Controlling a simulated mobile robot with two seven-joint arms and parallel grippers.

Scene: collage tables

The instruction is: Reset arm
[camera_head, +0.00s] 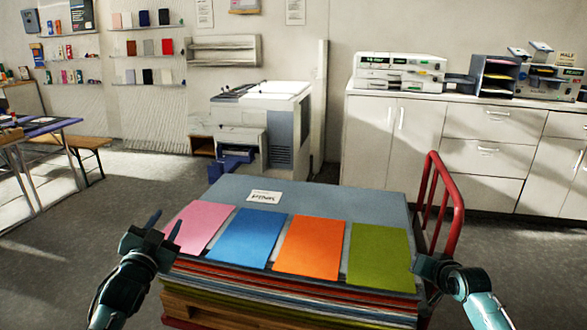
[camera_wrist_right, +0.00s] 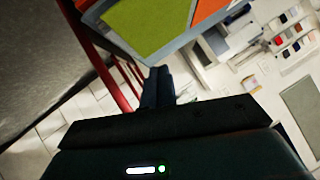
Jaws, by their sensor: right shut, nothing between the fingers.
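A stack of large coloured sheets (camera_head: 330,200) lies on a red-railed cart in front of me. On its grey-blue top lie a pink sheet (camera_head: 203,226), a blue sheet (camera_head: 248,238), an orange sheet (camera_head: 310,248) and a green sheet (camera_head: 380,257), side by side. My left gripper (camera_head: 164,224) is open and empty, its fingers pointing up at the pink sheet's left edge; I cannot tell whether it touches. My right gripper (camera_wrist_right: 157,85) is shut and empty near the stack's right front corner. The green sheet also shows in the right wrist view (camera_wrist_right: 145,25).
A small white label card (camera_head: 264,196) lies at the back of the stack. The cart's red handle (camera_head: 455,190) rises at its right. A copier (camera_head: 262,125) and white cabinets (camera_head: 480,150) stand behind. A table (camera_head: 40,127) and bench are at far left. Grey floor lies clear around the cart.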

